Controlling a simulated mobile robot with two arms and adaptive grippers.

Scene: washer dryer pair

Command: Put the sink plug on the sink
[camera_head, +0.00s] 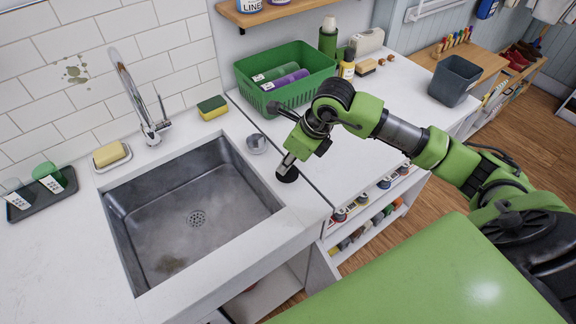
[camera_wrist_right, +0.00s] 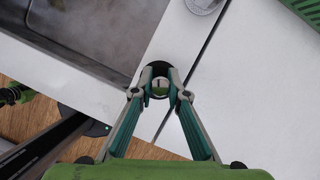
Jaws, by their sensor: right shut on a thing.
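My right gripper (camera_head: 286,166) points down over the counter strip just right of the basin. It is shut on the sink plug (camera_head: 287,175), a dark round piece at the fingertips. In the right wrist view the plug (camera_wrist_right: 159,68) shows as a dark disc between the fingertips (camera_wrist_right: 159,88), partly hidden by them. I cannot tell whether the plug touches the counter. My left gripper is not in view.
A small round metal piece (camera_head: 256,143) lies by the basin's corner, near my right gripper. A faucet (camera_head: 140,95) and a yellow-green sponge (camera_head: 212,107) stand behind the sink. A green basket (camera_head: 285,75) sits behind my right arm. The counter left of the basin has free room.

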